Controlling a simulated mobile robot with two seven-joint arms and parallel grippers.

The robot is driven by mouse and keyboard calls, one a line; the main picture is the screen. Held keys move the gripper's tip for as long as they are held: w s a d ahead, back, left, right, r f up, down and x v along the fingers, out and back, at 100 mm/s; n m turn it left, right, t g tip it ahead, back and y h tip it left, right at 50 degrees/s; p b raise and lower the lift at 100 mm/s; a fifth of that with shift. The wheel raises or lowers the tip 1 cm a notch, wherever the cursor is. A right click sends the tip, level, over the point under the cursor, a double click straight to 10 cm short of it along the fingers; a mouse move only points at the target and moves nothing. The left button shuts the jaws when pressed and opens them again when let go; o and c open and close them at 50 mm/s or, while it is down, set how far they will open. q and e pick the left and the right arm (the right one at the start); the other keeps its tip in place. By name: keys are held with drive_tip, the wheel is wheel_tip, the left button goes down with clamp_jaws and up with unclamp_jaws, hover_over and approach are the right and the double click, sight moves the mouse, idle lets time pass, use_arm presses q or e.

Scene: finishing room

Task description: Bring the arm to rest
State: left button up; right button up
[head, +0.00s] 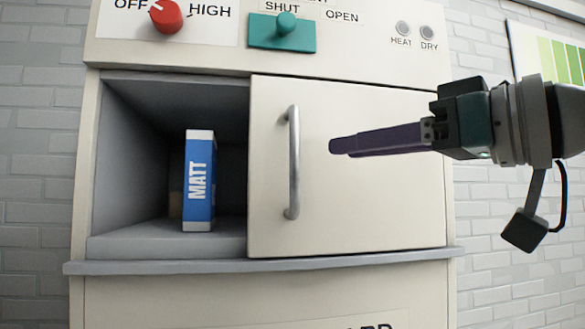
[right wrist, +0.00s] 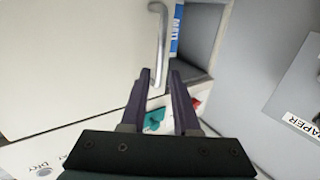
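My right gripper (head: 334,146) reaches in from the right, in front of the cream cabinet door (head: 370,215), its fingers pointing left. It is to the right of the upright metal handle (head: 293,162) and looks apart from it. In the right wrist view the gripper (right wrist: 160,74) has its two fingers apart with nothing held between them. The door covers the right part of the cabinet. The left part is open, and a blue and white box marked MATT (head: 199,180) stands upright inside. My left gripper is not in view.
Above the door are a red knob (head: 167,16) near OFF, a teal slider (head: 286,25) under SHUT, and HEAT and DRY buttons (head: 403,28). A ledge (head: 270,265) runs below the opening. A green striped chart (head: 560,60) hangs at right.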

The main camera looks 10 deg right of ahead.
drive_tip(key=s+f+m+g+h, duration=0.2)
drive_tip(key=s+f+g+h, duration=0.35)
drive_tip(key=f, duration=0.95)
drive_tip(key=s+f+m+g+h, duration=0.15)
drive_tip(key=s+f, duration=0.65)
drive_tip(key=f, duration=0.8)
drive_tip(key=s+d+f+m+g+h, duration=0.1)
drive_tip(key=s+f+g, duration=0.15)
drive_tip(key=s, duration=0.25)
drive_tip(key=s+d+f+g+h, duration=0.2)
drive_tip(key=s+f, duration=0.1)
drive_tip(key=s, duration=0.3)
drive_tip(key=w+r+p+v, duration=0.1)
drive_tip(key=w+p+v, duration=0.1)
drive_tip(key=p+v, duration=1.1)
drive_tip(key=shift+w+d+p, duration=0.2)
drive_tip(key=shift+w+p, duration=0.15)
drive_tip(key=shift+p, duration=0.15)
